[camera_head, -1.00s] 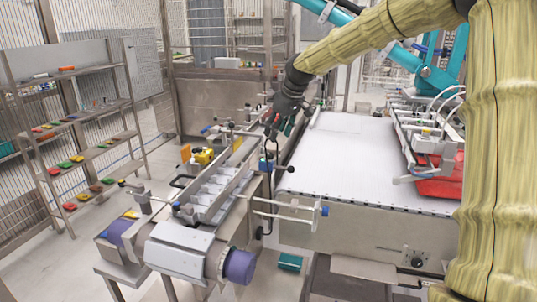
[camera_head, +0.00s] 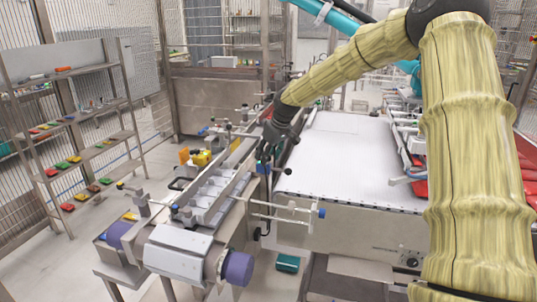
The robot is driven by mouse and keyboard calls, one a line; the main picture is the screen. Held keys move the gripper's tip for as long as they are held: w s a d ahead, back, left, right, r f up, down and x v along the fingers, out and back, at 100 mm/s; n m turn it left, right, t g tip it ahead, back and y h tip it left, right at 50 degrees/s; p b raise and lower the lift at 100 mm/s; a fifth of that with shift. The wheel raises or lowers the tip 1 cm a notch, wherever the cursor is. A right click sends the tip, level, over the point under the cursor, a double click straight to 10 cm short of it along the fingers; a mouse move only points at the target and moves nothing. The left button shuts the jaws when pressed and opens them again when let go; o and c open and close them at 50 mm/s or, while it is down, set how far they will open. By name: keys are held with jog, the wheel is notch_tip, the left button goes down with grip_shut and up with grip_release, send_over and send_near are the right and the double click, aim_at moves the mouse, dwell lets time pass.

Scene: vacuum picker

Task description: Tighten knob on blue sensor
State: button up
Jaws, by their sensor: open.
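The blue sensor (camera_head: 263,168) is a small blue block at the right side of the narrow conveyor (camera_head: 222,192), near its far half. My gripper (camera_head: 267,157) is dark and points down over the sensor, partly covering it. It is open. A small green light shows by the fingertips. The knob is too small and too hidden to make out. I cannot tell whether the fingers touch the sensor.
The wide white belt (camera_head: 345,165) lies to the right of the gripper. Rods with a blue-ended knob (camera_head: 321,212) stick out from the narrow conveyor. Yellow parts (camera_head: 201,158) sit left of it. A shelf rack (camera_head: 80,130) stands far left.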

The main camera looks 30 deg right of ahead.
jog(key=c, duration=1)
